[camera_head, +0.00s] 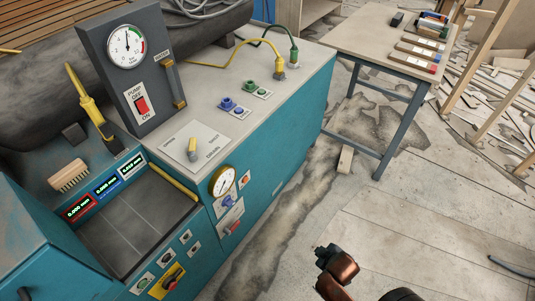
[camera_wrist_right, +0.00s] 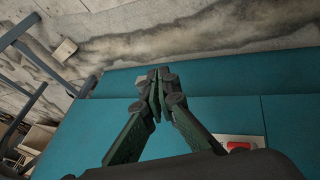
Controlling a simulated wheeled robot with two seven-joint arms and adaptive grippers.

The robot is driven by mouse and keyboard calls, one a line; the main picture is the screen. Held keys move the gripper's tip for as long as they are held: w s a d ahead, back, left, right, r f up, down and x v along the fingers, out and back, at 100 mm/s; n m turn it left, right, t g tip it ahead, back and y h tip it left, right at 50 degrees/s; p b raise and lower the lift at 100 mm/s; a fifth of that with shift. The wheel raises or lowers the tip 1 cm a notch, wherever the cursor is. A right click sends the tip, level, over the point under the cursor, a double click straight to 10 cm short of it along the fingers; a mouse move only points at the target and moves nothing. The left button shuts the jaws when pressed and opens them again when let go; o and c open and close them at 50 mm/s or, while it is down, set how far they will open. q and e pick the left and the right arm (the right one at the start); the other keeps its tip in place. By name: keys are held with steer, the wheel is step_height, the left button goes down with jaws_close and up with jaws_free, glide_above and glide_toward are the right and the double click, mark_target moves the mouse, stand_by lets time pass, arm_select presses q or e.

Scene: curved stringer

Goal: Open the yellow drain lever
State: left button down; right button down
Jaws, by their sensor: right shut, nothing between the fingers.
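The yellow drain lever (camera_head: 193,146) is a short, stubby handle on a pale plate (camera_head: 211,139) marked with DRAIN lettering, on top of the teal machine. It stands out from the middle of the plate. My right gripper (camera_wrist_right: 157,88) is shut and empty in the right wrist view, with its green-and-black fingers meeting at the tips over the teal cabinet. The lever does not show in that view. My left gripper is not in view.
The pump panel with a gauge (camera_head: 127,47) and red switch (camera_head: 142,105) rises behind the lever plate. A round gauge (camera_head: 223,181) is on the cabinet front. Blue and green connectors stand on the top.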

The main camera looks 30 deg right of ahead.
steer(key=s+a+f+g, duration=0.2)
steer(key=s+f, duration=0.8)
steer(key=f, duration=0.3)
steer(key=s+a+f+m+g+y, duration=0.1)
steer(key=s+a+f+g, duration=0.1)
steer(key=s+f, duration=0.8)
steer(key=s+a+f+m+g+y, duration=0.1)
steer(key=s+a+f, duration=0.2)
steer(key=s+f, duration=0.7)
step_height(320, 180, down, 7)
steer(key=shift+s+a+g, duration=0.15)
steer(key=shift+s+g, duration=0.25)
steer(key=shift+w, duration=0.1)
